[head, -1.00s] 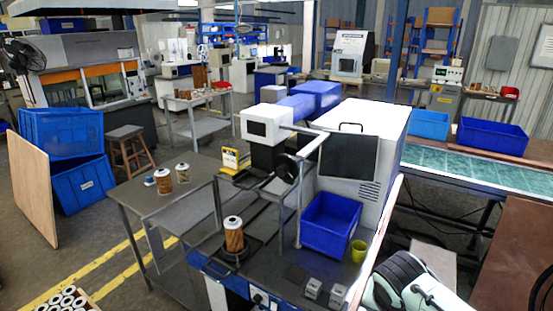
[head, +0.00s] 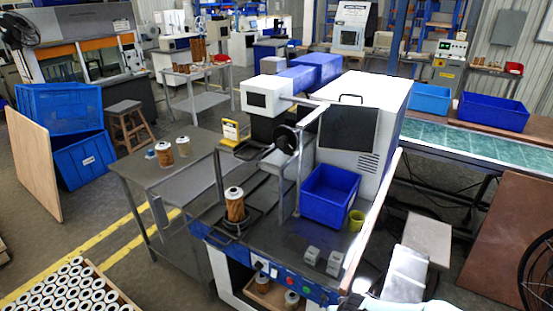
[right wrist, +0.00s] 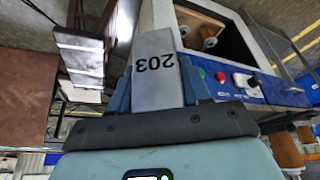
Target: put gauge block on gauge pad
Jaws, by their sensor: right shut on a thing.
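A grey gauge block (right wrist: 155,68) marked "203" shows in the right wrist view, where it reads upside down. My right gripper (right wrist: 157,88) is shut on it, with a blue finger on each side. In the head view only a pale part of my right arm shows at the bottom edge, and the block cannot be made out there. I cannot pick out the gauge pad for certain; a small dark base (head: 248,149) lies by a yellow sign (head: 231,132) on the machine bench. My left gripper is in neither view.
A filter cartridge (head: 235,204) stands on a dark round plate at the bench's left. A blue bin (head: 330,196), a yellow-green cup (head: 356,220) and two small grey blocks (head: 311,255) (head: 335,263) sit at the right. Dark bench top (head: 280,238) between them is clear.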

